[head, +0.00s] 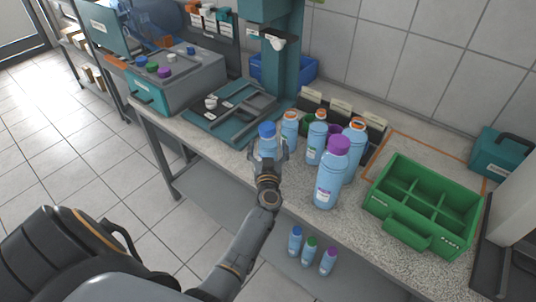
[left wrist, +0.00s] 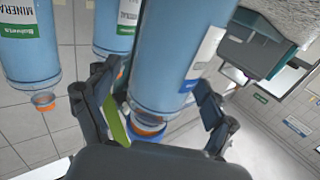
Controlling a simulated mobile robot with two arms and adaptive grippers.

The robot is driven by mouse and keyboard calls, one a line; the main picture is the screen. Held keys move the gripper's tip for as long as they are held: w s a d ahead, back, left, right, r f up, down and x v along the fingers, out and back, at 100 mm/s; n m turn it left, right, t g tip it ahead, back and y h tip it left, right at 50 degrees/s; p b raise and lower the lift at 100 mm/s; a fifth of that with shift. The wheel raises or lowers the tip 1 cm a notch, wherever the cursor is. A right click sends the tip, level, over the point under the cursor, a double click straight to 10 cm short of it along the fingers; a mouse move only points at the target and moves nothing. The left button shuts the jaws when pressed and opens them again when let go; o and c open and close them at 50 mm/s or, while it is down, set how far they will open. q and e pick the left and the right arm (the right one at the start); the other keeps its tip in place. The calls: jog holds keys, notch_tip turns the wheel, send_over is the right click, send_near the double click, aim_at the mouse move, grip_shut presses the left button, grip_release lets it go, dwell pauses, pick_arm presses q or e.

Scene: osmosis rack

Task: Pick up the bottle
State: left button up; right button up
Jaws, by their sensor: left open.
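A light blue bottle with a blue cap (head: 268,131) stands upright on the speckled bench. My left gripper (head: 268,158) is at its front side, with fingers on either side of it. In the left wrist view, a blue bottle (left wrist: 180,55) with a white label is between the open fingers of the gripper (left wrist: 155,95); whether they touch it I cannot tell. To the right stand other light blue bottles: orange-capped ones (head: 289,130) (head: 316,140) (head: 353,152) and a large purple-capped one (head: 328,185). My right gripper is out of view.
A green divided crate (head: 425,205) sits on the bench at right. A teal tray (head: 225,125) and a grey machine (head: 178,82) are at left. White-labelled boxes (head: 343,108) stand behind the bottles. Small bottles (head: 309,250) are below the bench. Neighbouring bottles (left wrist: 28,45) are close.

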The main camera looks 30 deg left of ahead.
pick_arm(q)
jog(key=shift+s+r, duration=0.1)
jog(key=shift+c, duration=1.3)
jog(key=c, duration=1.5)
grip_shut()
